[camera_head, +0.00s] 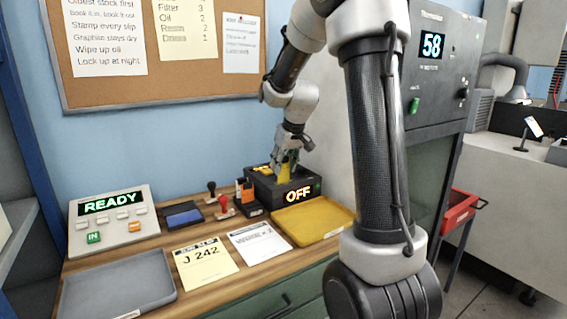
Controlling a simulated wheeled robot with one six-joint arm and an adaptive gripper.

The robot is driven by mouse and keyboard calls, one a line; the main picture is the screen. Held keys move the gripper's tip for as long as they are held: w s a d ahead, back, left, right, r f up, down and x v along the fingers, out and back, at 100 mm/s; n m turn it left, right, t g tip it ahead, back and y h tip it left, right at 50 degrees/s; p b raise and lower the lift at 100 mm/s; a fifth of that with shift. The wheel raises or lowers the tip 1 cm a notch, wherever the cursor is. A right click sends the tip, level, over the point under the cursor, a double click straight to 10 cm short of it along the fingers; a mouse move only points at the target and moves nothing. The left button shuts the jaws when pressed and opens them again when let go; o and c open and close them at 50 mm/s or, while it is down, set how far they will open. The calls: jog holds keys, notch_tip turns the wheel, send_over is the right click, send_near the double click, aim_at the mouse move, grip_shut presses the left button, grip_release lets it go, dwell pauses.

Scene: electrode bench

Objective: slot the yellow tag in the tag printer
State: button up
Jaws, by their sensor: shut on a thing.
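The tag printer (262,189) is a dark box at the back right of the wooden bench, with a lit "OFF" display on its front. My gripper (287,163) is above the printer's top, pointing down, shut on the yellow tag (292,160). The tag shows only as a small yellow patch at the fingers. I cannot tell whether its lower edge touches the printer or is in a slot. Another small yellow patch shows on the printer's top, left of my gripper.
A yellow tray (312,223) lies in front of the printer. Stamps (222,205), a blue ink pad (183,214), papers (207,263), a grey tray (115,288) and a "READY" console (113,221) fill the bench to the left. A corkboard hangs behind; a tall cabinet (428,75) stands right.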

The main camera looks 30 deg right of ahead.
jog(key=shift+f, duration=1.35)
jog(key=o, duration=0.9)
jog(key=shift+o, duration=0.2)
jog(key=v, duration=1.2)
